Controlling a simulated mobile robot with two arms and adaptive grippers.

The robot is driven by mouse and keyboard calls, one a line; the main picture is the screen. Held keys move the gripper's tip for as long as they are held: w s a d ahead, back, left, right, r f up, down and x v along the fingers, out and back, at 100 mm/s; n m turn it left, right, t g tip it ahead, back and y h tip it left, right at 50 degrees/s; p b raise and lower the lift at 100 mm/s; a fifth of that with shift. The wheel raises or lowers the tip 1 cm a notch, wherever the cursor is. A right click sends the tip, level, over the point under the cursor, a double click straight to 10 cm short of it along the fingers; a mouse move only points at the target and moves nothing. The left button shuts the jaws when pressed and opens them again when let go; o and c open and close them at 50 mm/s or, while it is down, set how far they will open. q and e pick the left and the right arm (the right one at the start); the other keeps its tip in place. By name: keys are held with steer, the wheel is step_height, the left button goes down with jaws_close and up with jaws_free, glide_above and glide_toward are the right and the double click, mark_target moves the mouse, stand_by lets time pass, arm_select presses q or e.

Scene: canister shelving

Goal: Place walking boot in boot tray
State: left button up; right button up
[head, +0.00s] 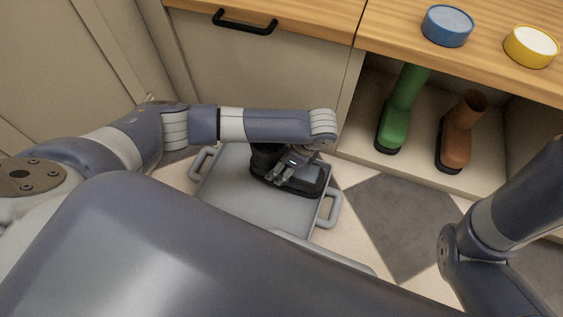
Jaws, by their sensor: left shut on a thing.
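A grey boot tray (235,192) with side handles lies on the floor in front of the cabinet. A black boot (262,162) is over the far part of the tray, its sole facing down; I cannot tell whether it touches the tray. My left gripper (283,176) is shut on the black boot, and the wrist hides part of it. A green boot (402,108) and a brown boot (459,135) stand upright in the open cabinet bay at the right. My right arm is at the right edge, and its gripper is out of view.
A blue round canister (447,26) and a yellow round canister (531,47) stand on the wooden countertop (390,22). A cabinet front with a black handle (245,22) rises behind the tray. The checkered floor (390,215) right of the tray is clear.

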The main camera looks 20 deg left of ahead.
arm_select(q)
steer(key=shift+w+f, duration=0.1)
steer(key=shift+f, duration=0.35)
stand_by(0.3)
steer(key=o, duration=2.1)
steer(key=shift+f, duration=0.1)
steer(key=v, duration=1.2)
steer(key=shift+a, duration=0.1)
